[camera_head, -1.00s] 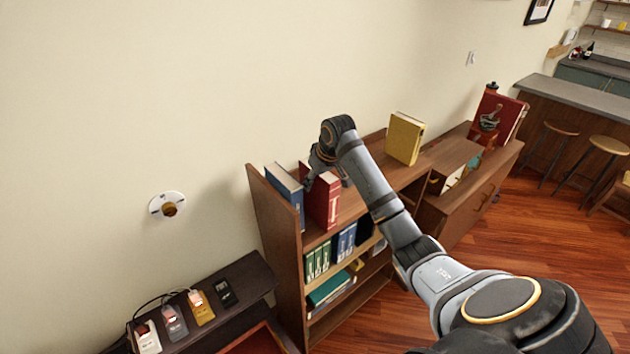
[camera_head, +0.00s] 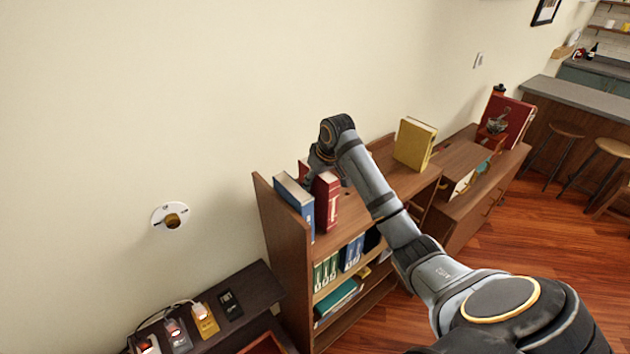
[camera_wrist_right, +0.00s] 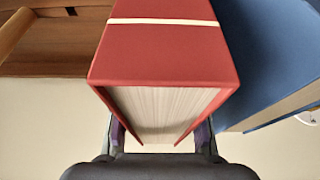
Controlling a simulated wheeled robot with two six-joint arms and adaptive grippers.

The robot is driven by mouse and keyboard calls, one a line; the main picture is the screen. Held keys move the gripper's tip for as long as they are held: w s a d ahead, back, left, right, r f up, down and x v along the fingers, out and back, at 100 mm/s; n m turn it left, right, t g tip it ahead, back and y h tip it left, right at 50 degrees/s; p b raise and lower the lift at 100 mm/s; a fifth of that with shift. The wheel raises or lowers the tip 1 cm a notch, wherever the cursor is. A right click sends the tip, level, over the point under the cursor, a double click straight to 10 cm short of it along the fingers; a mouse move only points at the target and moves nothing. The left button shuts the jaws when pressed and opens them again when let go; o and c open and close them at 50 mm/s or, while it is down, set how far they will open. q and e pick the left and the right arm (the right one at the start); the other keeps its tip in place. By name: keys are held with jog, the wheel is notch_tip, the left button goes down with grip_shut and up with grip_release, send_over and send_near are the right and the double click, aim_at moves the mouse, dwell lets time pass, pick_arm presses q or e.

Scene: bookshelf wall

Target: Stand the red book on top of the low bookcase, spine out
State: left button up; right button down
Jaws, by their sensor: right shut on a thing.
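The red book (camera_head: 327,203) stands upright on top of the low bookcase (camera_head: 282,222), just right of a blue book, with its marked spine facing out to the room. My right gripper (camera_head: 316,172) is at the book's back, wall side, and is shut on it. In the right wrist view the red book (camera_wrist_right: 165,50) fills the middle, with its page edges towards the gripper (camera_wrist_right: 160,135) and a finger on each side. Whether the book's bottom touches the board cannot be told. My left gripper is not in view.
The blue book (camera_head: 296,205) stands at the bookcase's left end, close beside the red one. A yellow book (camera_head: 414,145) stands further right on top, with bare board between. A side cabinet (camera_head: 465,205) adjoins on the right. A dark low shelf (camera_head: 255,290) with small devices is at lower left.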

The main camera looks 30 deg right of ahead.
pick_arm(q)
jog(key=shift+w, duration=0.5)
pick_arm(e)
jog(key=shift+f, duration=0.15)
jog(key=c, duration=1.1)
grip_release()
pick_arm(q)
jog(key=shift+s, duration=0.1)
pick_arm(e)
jog(key=o, duration=0.3)
jog(key=shift+s, duration=0.1)
jog(key=shift+o, duration=0.2)
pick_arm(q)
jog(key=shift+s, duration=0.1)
pick_arm(e)
jog(key=v, duration=1.2)
